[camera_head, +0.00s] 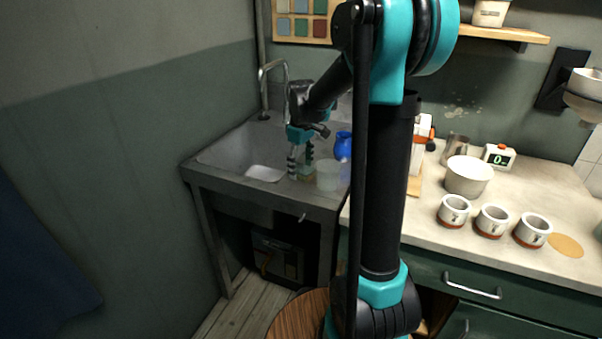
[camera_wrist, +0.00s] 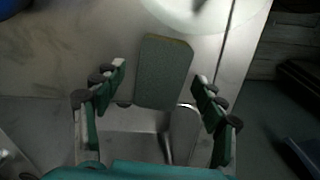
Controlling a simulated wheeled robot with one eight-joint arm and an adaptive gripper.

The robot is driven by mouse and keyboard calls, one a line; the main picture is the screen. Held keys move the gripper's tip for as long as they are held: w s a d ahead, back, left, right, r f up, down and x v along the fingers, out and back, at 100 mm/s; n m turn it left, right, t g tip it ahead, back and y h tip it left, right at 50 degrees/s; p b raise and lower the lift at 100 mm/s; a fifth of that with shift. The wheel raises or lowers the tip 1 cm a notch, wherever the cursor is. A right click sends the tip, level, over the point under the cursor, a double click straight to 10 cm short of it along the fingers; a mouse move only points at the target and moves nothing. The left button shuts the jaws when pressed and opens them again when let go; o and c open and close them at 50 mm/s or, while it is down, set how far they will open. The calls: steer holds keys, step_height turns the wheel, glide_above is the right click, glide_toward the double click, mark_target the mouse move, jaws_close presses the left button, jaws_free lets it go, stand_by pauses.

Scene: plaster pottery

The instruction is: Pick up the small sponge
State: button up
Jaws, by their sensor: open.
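The small sponge (camera_wrist: 163,72) is a grey-green rounded block with a thin tan edge. In the wrist view it lies on the sink's metal ledge, between and just beyond my open fingers. My gripper (camera_wrist: 160,88) is open and empty, with one finger on each side of the sponge's near end. In the head view my gripper (camera_head: 300,166) points down over the right part of the sink unit. The sponge is hard to make out there, near the fingers.
A translucent tub (camera_head: 328,175) stands close to the right of my gripper, and a blue jug (camera_head: 343,145) is behind it. The sink basin (camera_head: 264,173) is on the left. The counter holds a white bowl (camera_head: 468,176) and several cups.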

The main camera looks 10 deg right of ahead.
mark_target(301, 168)
steer(key=c, duration=0.8)
steer(key=shift+r, duration=0.15)
step_height(301, 168, up, 20)
stand_by(0.4)
